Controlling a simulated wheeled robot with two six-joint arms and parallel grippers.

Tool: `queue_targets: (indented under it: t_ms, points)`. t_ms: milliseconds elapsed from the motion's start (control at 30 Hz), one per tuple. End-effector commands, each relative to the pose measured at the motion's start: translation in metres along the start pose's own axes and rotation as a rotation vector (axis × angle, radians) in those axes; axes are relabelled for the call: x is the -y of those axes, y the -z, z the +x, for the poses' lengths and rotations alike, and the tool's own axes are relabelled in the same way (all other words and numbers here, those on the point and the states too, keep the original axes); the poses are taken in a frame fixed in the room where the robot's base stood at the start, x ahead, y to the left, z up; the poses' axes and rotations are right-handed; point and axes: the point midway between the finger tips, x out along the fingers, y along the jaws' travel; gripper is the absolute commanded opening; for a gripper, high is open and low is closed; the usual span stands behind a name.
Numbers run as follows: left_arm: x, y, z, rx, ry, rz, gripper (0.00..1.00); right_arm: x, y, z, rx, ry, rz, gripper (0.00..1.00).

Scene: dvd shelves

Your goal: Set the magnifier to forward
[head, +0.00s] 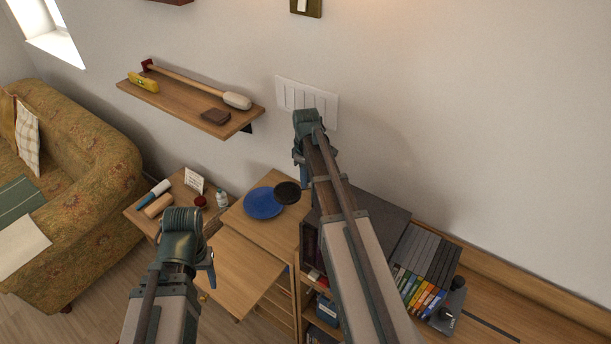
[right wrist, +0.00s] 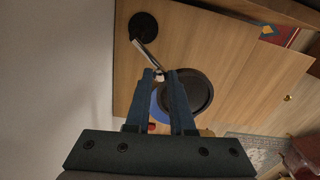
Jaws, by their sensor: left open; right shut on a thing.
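The magnifier shows in the right wrist view as a round dark head (right wrist: 193,90) on a silver arm (right wrist: 146,53) that runs from a round black base (right wrist: 143,27). In the head view its dark round head (head: 288,192) overlaps the edge of a blue plate (head: 262,204); its base is hidden behind my right arm. My right gripper (head: 305,176) is shut on the magnifier, with its fingertips (right wrist: 160,74) at the lower end of the silver arm, beside the head. My left gripper (head: 209,270) is open, in front of the small wooden tables and away from the magnifier.
A wall shelf (head: 180,103) holds a mallet, a yellow level and a brown wallet. A low side table (head: 178,184) holds several small items. DVDs (head: 428,262) stand in a row at the right. A switch panel (head: 307,97) is on the wall behind my right gripper.

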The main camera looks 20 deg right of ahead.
Motion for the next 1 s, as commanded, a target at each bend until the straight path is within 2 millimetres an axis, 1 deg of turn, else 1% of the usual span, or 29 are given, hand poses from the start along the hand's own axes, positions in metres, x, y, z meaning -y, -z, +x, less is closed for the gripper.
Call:
queue_targets:
  t_ms: [300, 600, 800, 1000]
  points:
    - [0.000, 0.000, 0.000, 0.000, 0.000, 0.000, 0.57, 0.010, -0.014, 0.000, 0.000, 0.001, -0.292, 0.00]
    - [0.000, 0.000, 0.000, 0.000, 0.000, 0.000, 0.57, 0.014, -0.024, 0.000, 0.000, 0.001, -0.517, 0.00]
    - [0.000, 0.000, 0.000, 0.000, 0.000, 0.000, 0.57, 0.015, -0.029, 0.000, 0.000, 0.001, -0.614, 0.00]
    - [0.000, 0.000, 0.000, 0.000, 0.000, 0.000, 0.57, 0.015, -0.031, 0.000, 0.000, 0.001, -0.667, 0.00]
